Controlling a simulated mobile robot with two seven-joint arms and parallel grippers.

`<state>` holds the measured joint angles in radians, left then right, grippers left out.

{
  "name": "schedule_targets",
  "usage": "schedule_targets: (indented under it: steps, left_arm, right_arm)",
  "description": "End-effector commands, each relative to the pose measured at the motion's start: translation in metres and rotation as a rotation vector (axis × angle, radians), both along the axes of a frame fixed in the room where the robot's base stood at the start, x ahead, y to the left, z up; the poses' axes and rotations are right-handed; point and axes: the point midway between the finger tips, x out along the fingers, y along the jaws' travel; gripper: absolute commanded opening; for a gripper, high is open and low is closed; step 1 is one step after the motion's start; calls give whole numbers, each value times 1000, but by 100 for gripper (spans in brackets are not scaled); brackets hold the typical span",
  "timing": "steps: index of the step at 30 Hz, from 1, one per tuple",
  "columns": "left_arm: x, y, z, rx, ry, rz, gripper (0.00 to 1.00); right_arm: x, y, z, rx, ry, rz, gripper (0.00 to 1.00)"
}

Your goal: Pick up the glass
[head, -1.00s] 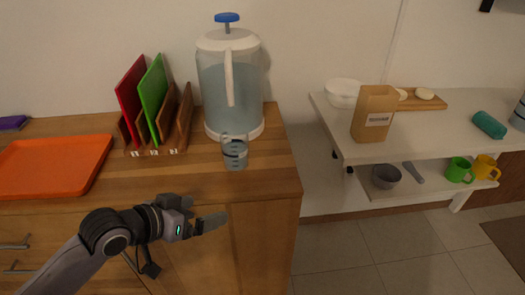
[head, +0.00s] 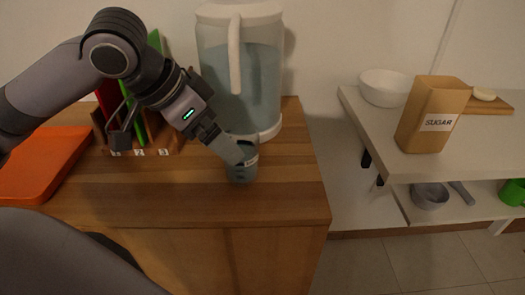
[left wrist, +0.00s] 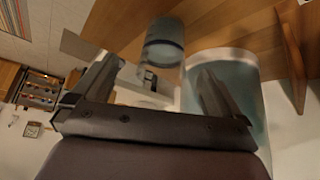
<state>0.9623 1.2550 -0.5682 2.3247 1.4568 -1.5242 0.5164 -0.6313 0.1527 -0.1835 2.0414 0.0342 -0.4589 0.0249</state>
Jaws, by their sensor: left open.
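The glass (head: 243,174) is a small clear cup with dark markings. It stands upright on the wooden cabinet top, in front of the large water dispenser. My left gripper (head: 238,152) comes down from the upper left, and its fingertips overlap the upper part of the glass in the head view. In the left wrist view the glass (left wrist: 165,42) appears beyond the open fingers (left wrist: 158,78), roughly between them. No finger is clearly closed on it. My right gripper is not in view.
The water dispenser (head: 262,85) stands close behind the glass. A rack with cutting boards (head: 140,138) and an orange tray (head: 40,170) lie left, partly behind my arm. The wooden top (head: 200,200) is clear in front. A white shelf with a sugar bag (head: 432,115) stands right.

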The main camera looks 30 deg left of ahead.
Motion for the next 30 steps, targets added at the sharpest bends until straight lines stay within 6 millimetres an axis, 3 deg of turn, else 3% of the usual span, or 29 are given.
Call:
schedule_targets:
  steps: [8,21,30]
  left_arm:
    - [-2,4,-10,19,18,13,100]
    - [30,-11,-54,18,16,13,100]
    - [32,-12,-56,18,14,13,97]
  right_arm:
    - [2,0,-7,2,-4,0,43]
    - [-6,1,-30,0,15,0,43]
    - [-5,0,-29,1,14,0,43]
